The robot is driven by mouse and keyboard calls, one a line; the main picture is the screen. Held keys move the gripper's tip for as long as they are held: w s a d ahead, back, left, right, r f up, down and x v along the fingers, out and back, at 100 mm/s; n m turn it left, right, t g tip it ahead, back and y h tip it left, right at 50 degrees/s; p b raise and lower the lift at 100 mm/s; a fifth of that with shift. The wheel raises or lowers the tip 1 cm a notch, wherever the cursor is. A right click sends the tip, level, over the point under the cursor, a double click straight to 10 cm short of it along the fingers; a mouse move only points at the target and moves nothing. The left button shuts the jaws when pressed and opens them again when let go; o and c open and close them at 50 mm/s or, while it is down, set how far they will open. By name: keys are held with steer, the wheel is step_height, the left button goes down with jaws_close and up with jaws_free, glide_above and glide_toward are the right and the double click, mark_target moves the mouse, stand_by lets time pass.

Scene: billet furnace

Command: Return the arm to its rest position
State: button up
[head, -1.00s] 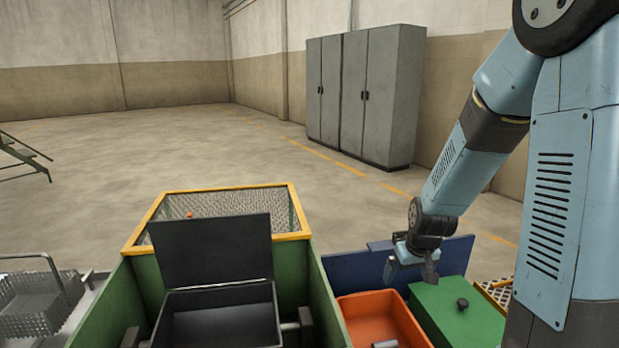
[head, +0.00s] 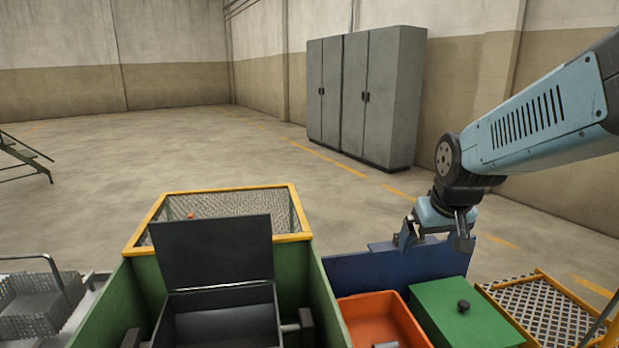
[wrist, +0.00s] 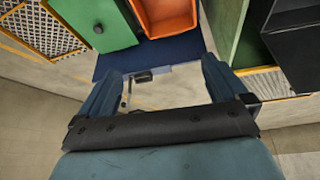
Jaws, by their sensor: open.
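My arm reaches in from the right edge of the head view, its forearm slanting down to the left. My gripper (head: 432,243) hangs from it, open and empty, pointing down just above the top edge of the dark blue panel (head: 350,275). In the wrist view, the two blue fingers of my gripper (wrist: 160,72) stand apart. The blue panel (wrist: 170,55) lies beyond them, with bare floor showing between the fingers. Nothing is held.
An orange bin (head: 385,315) and a green box with a dark knob (head: 450,325) stand beside the panel. A black open-lidded box (head: 225,315) sits in a green frame (head: 325,305) at left. Grey cabinets (head: 365,95) stand behind. Perforated yellow-edged grating (head: 550,315) is at right.

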steer(key=s+r, duration=0.6)
steer(key=s, duration=0.4)
steer(key=shift+s+r+m+t, duration=0.35)
steer(key=shift+r+m+t, duration=0.05)
steer(key=shift+a, duration=0.1)
stand_by(1.2)
